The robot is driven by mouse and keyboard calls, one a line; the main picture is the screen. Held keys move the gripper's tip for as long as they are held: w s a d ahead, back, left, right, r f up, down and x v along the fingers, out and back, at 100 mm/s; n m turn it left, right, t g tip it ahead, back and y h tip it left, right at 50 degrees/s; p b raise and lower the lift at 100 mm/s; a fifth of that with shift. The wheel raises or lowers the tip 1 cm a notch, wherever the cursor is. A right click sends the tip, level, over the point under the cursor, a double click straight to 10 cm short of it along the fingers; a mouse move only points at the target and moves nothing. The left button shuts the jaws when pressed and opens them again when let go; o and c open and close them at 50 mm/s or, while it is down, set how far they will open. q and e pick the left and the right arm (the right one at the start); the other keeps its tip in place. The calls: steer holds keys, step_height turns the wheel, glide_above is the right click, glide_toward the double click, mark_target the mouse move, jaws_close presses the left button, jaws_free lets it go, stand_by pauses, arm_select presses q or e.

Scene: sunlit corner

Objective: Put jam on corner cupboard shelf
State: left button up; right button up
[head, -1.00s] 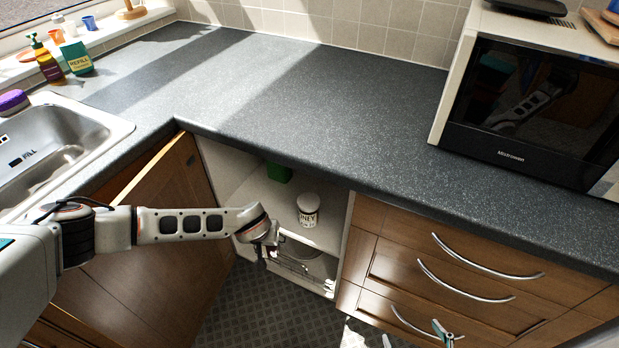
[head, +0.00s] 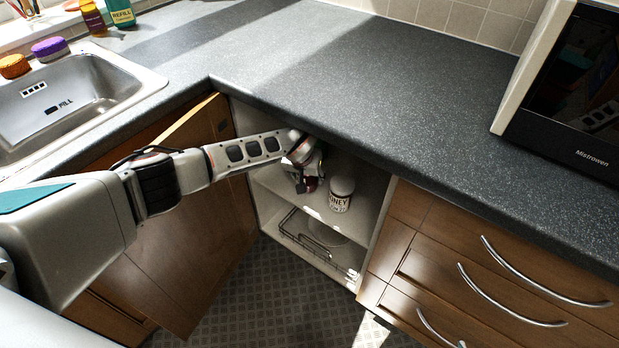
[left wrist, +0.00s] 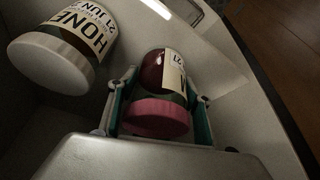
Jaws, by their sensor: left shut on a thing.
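The jam jar (left wrist: 165,72), dark red with a pink lid and a pale label, sits between the fingers of my left gripper (left wrist: 158,103) in the left wrist view. The gripper is shut on it. In the head view my left gripper (head: 307,180) is inside the open corner cupboard, at the upper shelf (head: 317,208), with only a dark red bit of the jar showing. I cannot tell whether the jar touches the shelf. My right gripper is not in view.
A honey jar (head: 341,194) with a white lid stands on the shelf just right of the gripper; it also shows in the left wrist view (left wrist: 83,38). The open door (head: 190,220) is left, the worktop (head: 380,110) above. A wire rack (head: 310,240) is below.

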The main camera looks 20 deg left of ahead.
arm_select(q)
steer(key=shift+w+b+x, duration=0.2)
steer(key=shift+b+x, duration=0.15)
steer(key=shift+x, duration=0.9)
steer(key=shift+r, duration=0.25)
steer(key=shift+f, duration=0.45)
steer(key=o, duration=1.3)
steer(key=shift+o, duration=0.3)
steer(key=shift+r, duration=0.1)
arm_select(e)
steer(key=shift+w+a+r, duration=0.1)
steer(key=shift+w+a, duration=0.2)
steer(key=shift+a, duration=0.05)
